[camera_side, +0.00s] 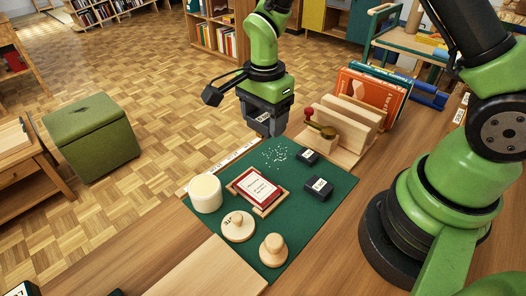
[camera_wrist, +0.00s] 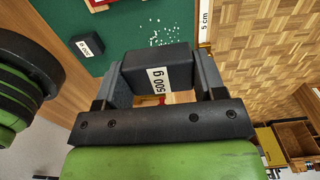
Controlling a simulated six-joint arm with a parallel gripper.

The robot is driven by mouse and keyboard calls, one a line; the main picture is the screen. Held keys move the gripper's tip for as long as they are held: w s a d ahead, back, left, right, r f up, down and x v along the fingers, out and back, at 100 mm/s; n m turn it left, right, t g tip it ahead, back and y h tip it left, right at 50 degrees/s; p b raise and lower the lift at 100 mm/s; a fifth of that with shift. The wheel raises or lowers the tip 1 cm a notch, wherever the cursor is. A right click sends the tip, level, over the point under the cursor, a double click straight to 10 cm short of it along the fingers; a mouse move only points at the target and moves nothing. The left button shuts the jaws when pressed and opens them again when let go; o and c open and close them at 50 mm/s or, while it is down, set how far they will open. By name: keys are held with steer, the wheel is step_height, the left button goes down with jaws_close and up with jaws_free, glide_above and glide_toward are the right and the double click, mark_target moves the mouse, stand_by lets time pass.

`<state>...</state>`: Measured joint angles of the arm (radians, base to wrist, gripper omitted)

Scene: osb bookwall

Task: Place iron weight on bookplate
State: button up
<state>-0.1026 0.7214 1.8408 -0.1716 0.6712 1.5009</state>
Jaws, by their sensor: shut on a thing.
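My gripper (camera_side: 268,128) hangs in the air above the back edge of the green mat, pointing down. In the wrist view my gripper (camera_wrist: 160,82) is shut on a black iron weight (camera_wrist: 150,62) with a white "500 g" label. In the side view the held iron weight (camera_side: 260,119) shows only partly between the fingers. The bookplate (camera_side: 256,186), a white printed card with a red border, lies on a small wooden holder on the mat, in front of and below my gripper. Only its red edge (camera_wrist: 99,4) shows at the top of the wrist view.
Two other black weights (camera_side: 318,187) (camera_side: 308,156) lie on the green mat (camera_side: 308,221), right of the bookplate. A cream cylinder (camera_side: 205,193) and two knobbed wooden pieces (camera_side: 238,226) (camera_side: 273,249) stand nearby. A wooden rack with books (camera_side: 353,118) stands to the right.

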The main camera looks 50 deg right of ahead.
steer(key=s+a+r, duration=0.2)
steer(key=s+a, duration=0.2)
steer(key=a, duration=0.2)
glide_above(257, 186)
step_height(257, 186, down, 5)
steer(key=shift+r, duration=0.1)
steer(key=shift+f, duration=2.55)
steer(key=shift+f, duration=0.1)
steer(key=o, duration=1.2)
steer(key=shift+o, duration=0.2)
